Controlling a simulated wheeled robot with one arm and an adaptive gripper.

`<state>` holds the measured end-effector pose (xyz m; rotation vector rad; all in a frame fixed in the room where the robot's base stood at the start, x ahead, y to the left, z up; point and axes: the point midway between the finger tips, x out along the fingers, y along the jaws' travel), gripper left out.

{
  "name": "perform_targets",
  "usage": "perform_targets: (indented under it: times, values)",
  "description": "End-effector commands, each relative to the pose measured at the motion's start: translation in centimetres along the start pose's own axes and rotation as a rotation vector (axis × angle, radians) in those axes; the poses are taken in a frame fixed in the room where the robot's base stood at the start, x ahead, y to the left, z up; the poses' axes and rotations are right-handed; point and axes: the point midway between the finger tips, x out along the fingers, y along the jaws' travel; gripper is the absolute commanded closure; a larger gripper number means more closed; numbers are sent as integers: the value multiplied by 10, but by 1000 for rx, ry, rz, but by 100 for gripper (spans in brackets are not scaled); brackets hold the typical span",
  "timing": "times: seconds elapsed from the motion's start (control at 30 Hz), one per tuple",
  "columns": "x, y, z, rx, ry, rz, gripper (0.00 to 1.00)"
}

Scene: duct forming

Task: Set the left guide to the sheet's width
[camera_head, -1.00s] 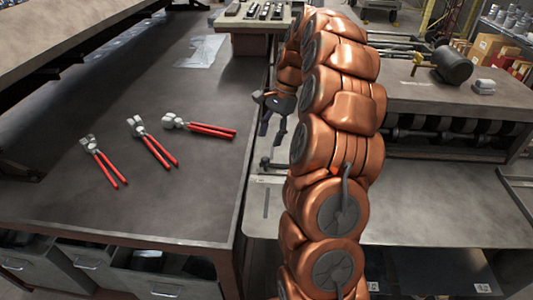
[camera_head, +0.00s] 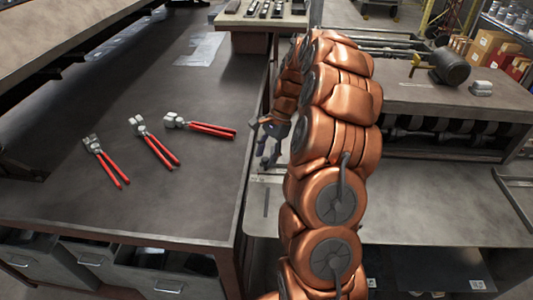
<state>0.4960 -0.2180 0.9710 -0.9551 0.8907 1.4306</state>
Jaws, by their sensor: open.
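My gripper (camera_head: 269,157) hangs left of my copper-coloured arm, at the right edge of the dark workbench. Its fingers point down and look apart, and I see nothing held between them. It is over the left end of the machine's grey feed table (camera_head: 430,205). A small dark fitting, which may be the left guide, is around the fingertips. The gripper covers most of it, so I cannot tell whether they touch. A frame-like bar (camera_head: 515,195) stands at the feed table's right end. My arm hides the middle of the feed table, and I cannot make out the sheet there.
Several red-handled pliers (camera_head: 155,145) lie on the dark workbench (camera_head: 60,190). A pale, thin piece (camera_head: 200,49) lies farther back on it. The roller machine (camera_head: 430,120) with a dark motor (camera_head: 450,66) is at the right. Drawers (camera_head: 120,265) are under the bench.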

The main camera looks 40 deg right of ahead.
Motion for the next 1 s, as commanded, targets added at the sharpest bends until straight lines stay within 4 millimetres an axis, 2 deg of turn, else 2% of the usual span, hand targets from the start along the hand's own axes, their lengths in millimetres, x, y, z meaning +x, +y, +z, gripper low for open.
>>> perform_targets:
  times: [0.37, 0.83, 0.87, 1.0]
  values:
    - [4, 0, 0, -1, 0, 0, 48]
    - [4, 0, 0, -1, 0, 0, 97]
    - [4, 0, 0, -1, 0, 0, 100]
    - [4, 0, 0, -1, 0, 0, 100]
